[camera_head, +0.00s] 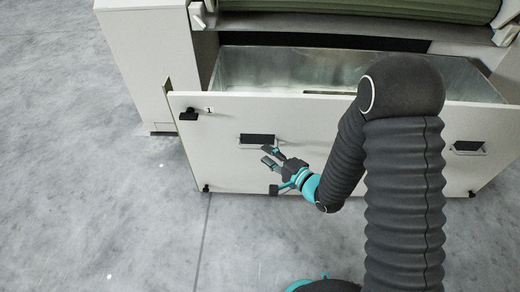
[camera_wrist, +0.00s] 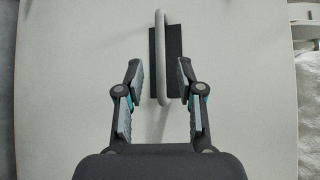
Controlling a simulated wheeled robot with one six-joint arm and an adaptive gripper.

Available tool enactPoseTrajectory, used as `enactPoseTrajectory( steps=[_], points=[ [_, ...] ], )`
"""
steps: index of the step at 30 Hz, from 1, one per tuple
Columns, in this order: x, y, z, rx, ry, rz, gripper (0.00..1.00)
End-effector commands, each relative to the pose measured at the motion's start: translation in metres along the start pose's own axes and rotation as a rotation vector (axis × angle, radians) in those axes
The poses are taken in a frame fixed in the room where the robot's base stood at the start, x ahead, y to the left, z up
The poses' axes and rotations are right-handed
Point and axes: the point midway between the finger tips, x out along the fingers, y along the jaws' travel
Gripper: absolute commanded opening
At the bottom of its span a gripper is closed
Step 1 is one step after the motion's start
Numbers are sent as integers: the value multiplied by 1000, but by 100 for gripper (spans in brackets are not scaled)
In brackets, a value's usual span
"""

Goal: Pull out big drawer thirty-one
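The big drawer (camera_head: 225,170) has a wide pale front and stands out from its machine, with its bare metal inside (camera_head: 290,65) showing behind the front. Its left handle (camera_head: 257,140) is a pale bar over a dark recess; it also shows in the wrist view (camera_wrist: 160,50). My gripper (camera_head: 270,155) is in front of the drawer, close to this handle. In the wrist view my gripper (camera_wrist: 160,75) is open, with a finger on each side of the handle bar and gaps between. It holds nothing. The drawer's number cannot be read for sure.
A second handle (camera_head: 468,148) is on the right part of the front. A black latch (camera_head: 188,114) sits at its upper left. The pale machine side (camera_head: 150,60) stands to the left, and a green roller (camera_head: 370,8) lies above. The grey floor (camera_head: 80,190) at left is clear.

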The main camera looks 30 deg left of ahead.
Motion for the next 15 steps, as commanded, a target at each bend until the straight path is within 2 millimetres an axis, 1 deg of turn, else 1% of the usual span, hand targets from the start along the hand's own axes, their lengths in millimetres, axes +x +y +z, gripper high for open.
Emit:
enactPoseTrajectory(
  steps=[1,6,10,15],
  points=[
    [-11,0,-2,2,4,1,37],
    [-42,0,-1,2,4,1,37],
    [-57,0,-1,1,3,1,37],
    [-66,0,-1,1,2,1,37]
  ],
)
